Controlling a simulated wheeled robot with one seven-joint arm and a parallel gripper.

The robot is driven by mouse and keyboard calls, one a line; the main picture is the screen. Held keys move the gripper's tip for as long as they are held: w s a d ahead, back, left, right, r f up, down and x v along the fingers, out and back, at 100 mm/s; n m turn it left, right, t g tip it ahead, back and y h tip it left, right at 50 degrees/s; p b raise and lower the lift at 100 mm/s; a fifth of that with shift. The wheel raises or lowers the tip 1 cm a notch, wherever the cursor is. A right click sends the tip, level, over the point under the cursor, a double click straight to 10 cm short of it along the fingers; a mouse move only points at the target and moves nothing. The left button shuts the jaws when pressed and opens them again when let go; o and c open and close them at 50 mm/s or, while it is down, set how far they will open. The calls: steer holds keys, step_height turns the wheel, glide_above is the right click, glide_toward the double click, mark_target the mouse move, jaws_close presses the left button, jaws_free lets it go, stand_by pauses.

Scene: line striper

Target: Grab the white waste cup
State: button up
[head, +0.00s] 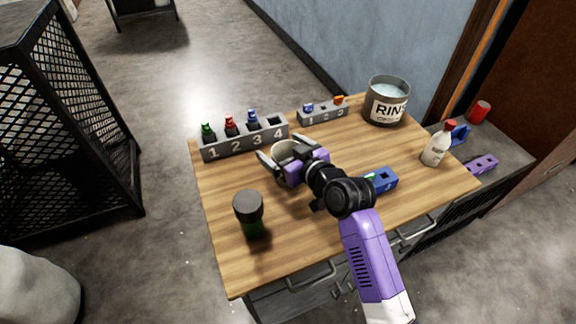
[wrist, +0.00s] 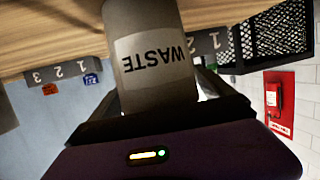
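The white waste cup (head: 284,148) stands on the wooden table, in front of the numbered rack, partly hidden by my gripper. In the wrist view the cup (wrist: 150,75) is large and upside down, with its WASTE label facing the camera. My gripper (head: 280,151) reaches over the table with its fingers spread, one on each side of the cup. In the wrist view the cup lies between the fingers. I see no clear contact, and the inner finger faces are partly hidden.
The 1-4 rack (head: 245,139) with several bottles is just behind the cup. A smaller rack (head: 322,112), a RINSE tin (head: 386,100), a white bottle (head: 437,146), a blue block (head: 382,181) and a dark-capped green jar (head: 250,213) stand around.

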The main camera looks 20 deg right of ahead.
steer(key=c, duration=1.1)
